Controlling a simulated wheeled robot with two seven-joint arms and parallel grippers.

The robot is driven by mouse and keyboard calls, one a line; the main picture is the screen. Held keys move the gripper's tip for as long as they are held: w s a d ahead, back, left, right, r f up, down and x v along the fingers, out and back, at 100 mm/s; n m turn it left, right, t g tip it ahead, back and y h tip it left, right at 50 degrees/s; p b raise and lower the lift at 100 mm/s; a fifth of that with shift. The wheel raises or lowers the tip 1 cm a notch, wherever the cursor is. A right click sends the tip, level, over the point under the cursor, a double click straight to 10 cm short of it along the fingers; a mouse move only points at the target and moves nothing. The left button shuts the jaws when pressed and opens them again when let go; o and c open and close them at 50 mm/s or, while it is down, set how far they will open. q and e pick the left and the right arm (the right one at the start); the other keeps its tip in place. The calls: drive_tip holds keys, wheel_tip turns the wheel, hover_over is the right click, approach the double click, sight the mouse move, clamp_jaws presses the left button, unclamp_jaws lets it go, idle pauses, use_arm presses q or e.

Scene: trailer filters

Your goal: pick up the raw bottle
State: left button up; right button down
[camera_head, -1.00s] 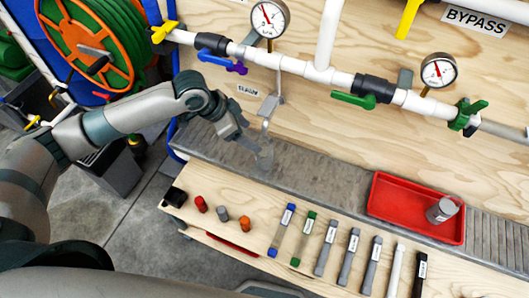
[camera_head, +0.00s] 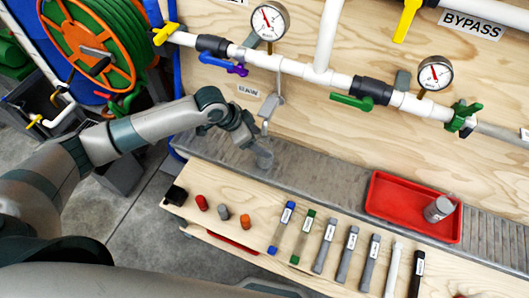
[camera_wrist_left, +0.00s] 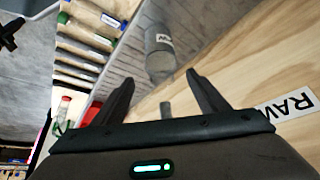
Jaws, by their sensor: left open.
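The raw bottle (camera_head: 264,157) is a small grey, see-through bottle standing on the grey ledge below a tap in the head view. In the left wrist view the bottle (camera_wrist_left: 160,52) shows a white label and lies beyond my fingertips, apart from them. My left gripper (camera_head: 250,142) is close beside the bottle in the head view, partly overlapping it. In the left wrist view the gripper's two fingers (camera_wrist_left: 163,92) are spread, with nothing held between them. My right gripper is not in view.
The grey tap (camera_head: 270,105) hangs from the white pipe (camera_head: 318,73) just above the bottle. A red tray (camera_head: 395,205) with a grey cylinder (camera_head: 438,208) stands right on the ledge. Several tubes and caps lie on the wooden bench (camera_head: 255,195) in front. A RAW label (camera_wrist_left: 290,103) is on the board.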

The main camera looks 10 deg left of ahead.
sight(264, 142)
use_arm(q)
drive_tip(key=p+x, duration=0.1)
drive_tip(key=x, duration=0.2)
drive_tip(key=shift+w+r, duration=0.1)
drive_tip(key=shift+w, duration=0.1)
drive_tip(key=shift+w+d+f, duration=0.1)
drive_tip(key=shift+d+f, duration=0.05)
drive_tip(key=shift+f, duration=0.25)
clamp_jaws()
